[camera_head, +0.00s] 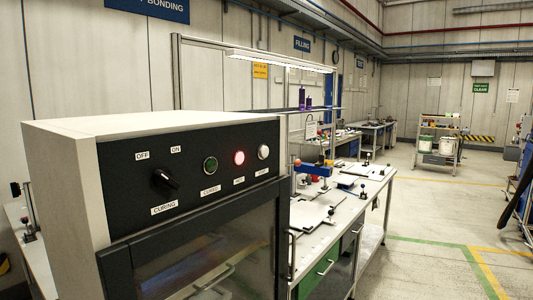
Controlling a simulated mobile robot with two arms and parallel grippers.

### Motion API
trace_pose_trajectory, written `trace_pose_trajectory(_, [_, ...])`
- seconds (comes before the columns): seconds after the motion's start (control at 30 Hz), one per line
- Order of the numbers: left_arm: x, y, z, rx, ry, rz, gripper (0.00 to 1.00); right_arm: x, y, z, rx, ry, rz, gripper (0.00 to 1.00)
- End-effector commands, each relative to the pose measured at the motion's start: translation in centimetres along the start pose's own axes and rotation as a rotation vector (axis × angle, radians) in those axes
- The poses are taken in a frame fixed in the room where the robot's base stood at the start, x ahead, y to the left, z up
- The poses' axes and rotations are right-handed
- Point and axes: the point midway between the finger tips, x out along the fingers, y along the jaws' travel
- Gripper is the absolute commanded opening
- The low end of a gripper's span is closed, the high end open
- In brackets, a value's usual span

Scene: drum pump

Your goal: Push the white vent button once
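The white vent button (263,152) is a small pale round button at the right end of the black control panel (120,175). The panel is on the front of a grey and black curing cabinet (65,180). A glowing red button (239,157) sits just left of the white one, then a dark green button (210,165). A black rotary knob (165,180) sits further left between small OFF and ON labels. The labels below the buttons are too small to read surely. Neither gripper is in view, and nothing covers the white button.
The cabinet's dark glazed door (205,262) with a handle lies below the panel. A long workbench (335,215) with fixtures runs right of the cabinet and behind it. Open floor (425,215) lies to the right. A shelf cart (437,145) stands further back.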

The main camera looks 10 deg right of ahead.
Motion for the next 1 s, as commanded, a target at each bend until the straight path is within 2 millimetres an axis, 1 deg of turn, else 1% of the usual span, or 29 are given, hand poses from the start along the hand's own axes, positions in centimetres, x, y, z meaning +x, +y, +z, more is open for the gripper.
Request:
trace_pose_trajectory(0.03, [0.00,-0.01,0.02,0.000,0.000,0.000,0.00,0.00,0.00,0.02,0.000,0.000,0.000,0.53])
trace_pose_trajectory(0.3, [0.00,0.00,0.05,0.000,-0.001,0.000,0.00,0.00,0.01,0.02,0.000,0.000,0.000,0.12])
trace_pose_trajectory(0.37, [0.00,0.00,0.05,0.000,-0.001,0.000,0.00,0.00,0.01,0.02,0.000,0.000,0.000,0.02])
trace_pose_trajectory(0.4, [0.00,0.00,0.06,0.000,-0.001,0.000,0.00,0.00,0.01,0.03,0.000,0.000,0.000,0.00])
trace_pose_trajectory(1.0, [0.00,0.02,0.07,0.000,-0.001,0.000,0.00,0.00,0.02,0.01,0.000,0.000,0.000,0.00])
